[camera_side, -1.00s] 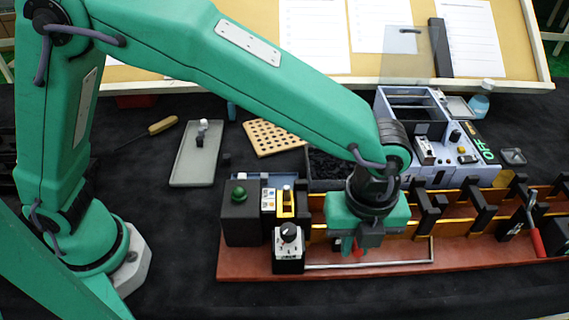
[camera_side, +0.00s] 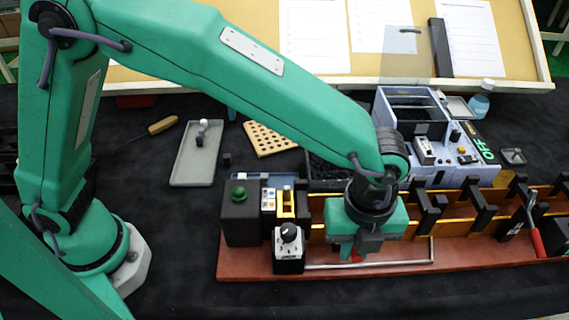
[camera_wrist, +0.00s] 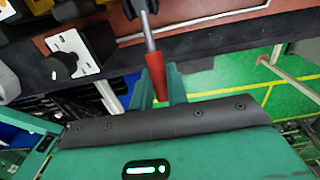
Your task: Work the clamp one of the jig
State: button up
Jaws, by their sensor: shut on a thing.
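The jig is a long red-brown base (camera_side: 400,265) with orange rails and black clamp bodies. My gripper (camera_side: 352,250) is low over its front left part, in front of the rails. It is shut on the red handle (camera_side: 356,257) of a clamp, mostly hidden in the side view. In the wrist view the red handle (camera_wrist: 155,72) lies between the green fingers of my gripper (camera_wrist: 162,82). Its metal rod runs up to a black clamp part (camera_wrist: 140,8). A second red-handled clamp (camera_side: 535,238) stands at the jig's right end.
A black box with a knob (camera_side: 289,250) stands close left of my gripper. A black box with a green button (camera_side: 240,212) is beyond it. A blue-grey machine (camera_side: 440,140) is behind the jig, with a grey tray (camera_side: 196,155) at left. Dark table in front is clear.

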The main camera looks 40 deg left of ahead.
jog(key=shift+w+a+f, duration=0.1)
jog(key=shift+f, duration=0.75)
jog(key=shift+w+a+f, duration=0.1)
jog(key=shift+f, duration=0.75)
dwell(1.5)
jog(key=o, duration=0.7)
jog(key=shift+c, duration=0.2)
jog(key=shift+r, duration=0.15)
jog(key=shift+r, duration=2.85)
